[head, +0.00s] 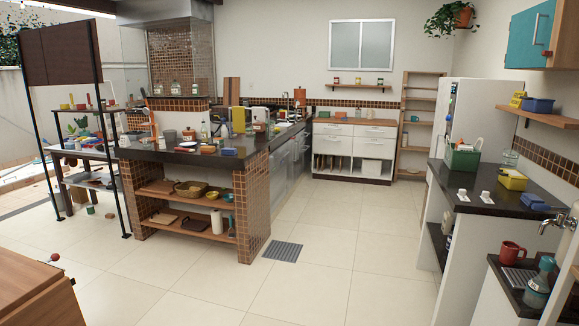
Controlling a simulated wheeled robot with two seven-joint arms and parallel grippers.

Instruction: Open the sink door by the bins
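Neither of my grippers shows in the head view. Grey cabinet doors (283,170) line the right side of the dark-topped island counter (245,155); they are seen at a steep angle and look closed. I cannot tell which of them is the sink door. No sink basin shows clearly on this counter. I cannot make out any bins for certain. A wall tap (560,220) sticks out at the right edge, above a low dark-topped unit with a red mug (512,252).
Open tiled floor (345,235) runs between the island and the right counter (488,200). A white drawer cabinet (352,130) stands at the back. A wooden unit (35,290) stands close at lower left.

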